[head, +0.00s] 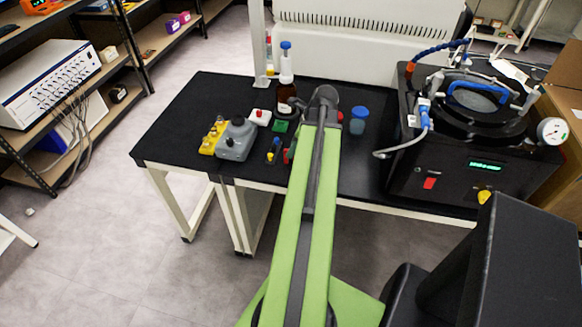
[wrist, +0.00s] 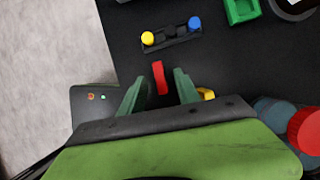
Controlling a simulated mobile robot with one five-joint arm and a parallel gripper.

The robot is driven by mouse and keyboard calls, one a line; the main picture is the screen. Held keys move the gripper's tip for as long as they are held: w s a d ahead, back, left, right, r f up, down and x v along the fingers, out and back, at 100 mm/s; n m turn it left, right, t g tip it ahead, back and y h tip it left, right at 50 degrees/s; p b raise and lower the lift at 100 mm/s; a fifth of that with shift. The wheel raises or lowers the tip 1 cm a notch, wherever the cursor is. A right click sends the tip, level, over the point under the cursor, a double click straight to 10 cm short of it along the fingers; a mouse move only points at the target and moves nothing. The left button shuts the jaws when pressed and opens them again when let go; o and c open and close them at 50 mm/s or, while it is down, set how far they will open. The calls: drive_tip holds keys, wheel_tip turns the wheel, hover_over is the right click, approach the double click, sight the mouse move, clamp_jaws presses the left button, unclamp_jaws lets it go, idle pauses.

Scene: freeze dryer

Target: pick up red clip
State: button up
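The red clip (wrist: 160,77) is a small narrow red piece on the black table, in the middle of the wrist view. My gripper (wrist: 159,82) has its two dark green fingers spread, one on each side of the clip. There is a visible gap between the clip and each finger, and nothing is held. How high the fingertips are above the table I cannot tell. In the head view a small red bit (head: 286,156) shows just left of my green arm, probably the clip. My arm hides the fingers there.
A small black rack (wrist: 172,38) with yellow and blue caps lies just beyond the clip. A green tray (wrist: 241,10) is at upper right. A red cap (wrist: 306,130) is close at right. A grey box (head: 236,140) stands left of the rack; the table's left end is clear.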

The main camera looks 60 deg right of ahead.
drive_tip(key=shift+w+f, duration=0.2)
drive_tip(key=shift+f, duration=0.1)
drive_tip(key=b+x, duration=0.5)
drive_tip(key=shift+f, duration=0.25)
drive_tip(key=shift+a+r, duration=0.1)
drive_tip(key=shift+r, duration=0.1)
clamp_jaws()
